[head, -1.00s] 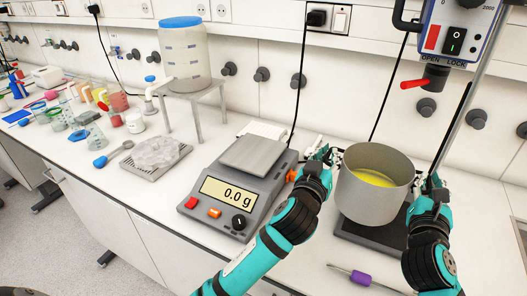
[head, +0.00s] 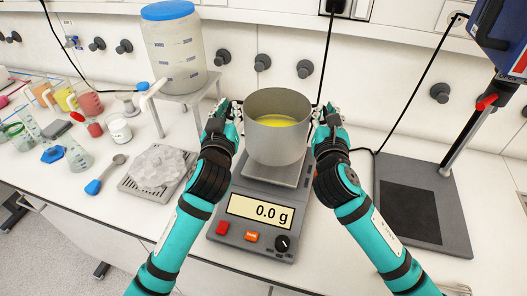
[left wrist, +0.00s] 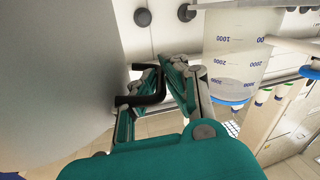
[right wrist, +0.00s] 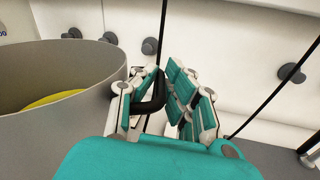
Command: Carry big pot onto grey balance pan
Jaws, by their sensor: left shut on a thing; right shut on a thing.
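The big pot (head: 277,139) is a grey metal pot with yellow liquid inside, upright over the grey balance pan (head: 267,175). The balance display (head: 258,211) reads 0.0 g. I cannot tell whether the pot's bottom touches the pan. My left gripper (head: 227,112) is shut on the pot's left handle; the dark handle (left wrist: 150,88) shows between its fingers in the left wrist view. My right gripper (head: 325,115) is shut on the right handle, a dark loop (right wrist: 150,103) in the right wrist view. The pot's wall also fills the left of both wrist views.
A stand with a dark base plate (head: 408,210) is at the right, its plate empty. A large jug with a blue lid (head: 175,48) sits on a raised stand at the back left. A tray of clear pieces (head: 157,168) and a spoon lie left of the balance.

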